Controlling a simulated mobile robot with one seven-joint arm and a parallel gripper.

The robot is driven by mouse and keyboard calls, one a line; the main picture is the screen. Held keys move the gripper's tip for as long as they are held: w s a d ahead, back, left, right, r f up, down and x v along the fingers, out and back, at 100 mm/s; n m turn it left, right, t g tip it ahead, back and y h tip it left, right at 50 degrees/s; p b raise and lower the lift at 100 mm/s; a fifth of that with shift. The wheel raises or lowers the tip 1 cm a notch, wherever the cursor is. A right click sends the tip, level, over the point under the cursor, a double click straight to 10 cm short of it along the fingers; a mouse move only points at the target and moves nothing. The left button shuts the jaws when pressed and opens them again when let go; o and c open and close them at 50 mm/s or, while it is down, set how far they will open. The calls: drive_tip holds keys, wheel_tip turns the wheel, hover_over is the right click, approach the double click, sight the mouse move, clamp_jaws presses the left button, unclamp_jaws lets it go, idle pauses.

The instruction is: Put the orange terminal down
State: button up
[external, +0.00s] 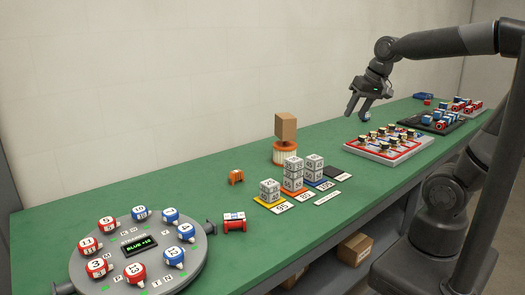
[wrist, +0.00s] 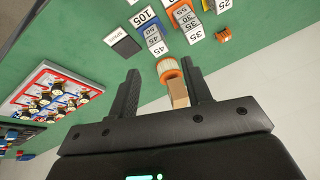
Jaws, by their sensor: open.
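The small orange terminal (external: 236,177) stands on the green bench, left of the numbered blocks and behind the red-and-white piece. It also shows near the top right of the wrist view (wrist: 223,35). Nothing is gripping it. My gripper (external: 358,112) is open and empty, raised above the bench near the red-framed tray, well to the right of the terminal. In the wrist view the two fingers (wrist: 160,70) are spread apart. The orange-and-white cylinder and brown box appear between and beyond them.
A brown box (external: 285,127) sits on the orange-and-white cylinder (external: 285,152). Stacked number blocks (external: 292,173) stand on coloured mats. A round grey dial plate (external: 140,275) with numbered pieces is at front left. A red-framed tray (external: 385,150) is right. Bare bench lies around the terminal.

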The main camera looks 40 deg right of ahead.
drive_tip(key=s+d+f+n, duration=0.1)
drive_tip(key=s+f+n, duration=0.2)
drive_tip(key=s, duration=0.4)
drive_tip(key=shift+s+d+f+t+h, duration=0.2)
drive_tip(key=shift+f+t+h, duration=0.1)
drive_tip(key=shift+f+t, duration=0.1)
idle(0.7)
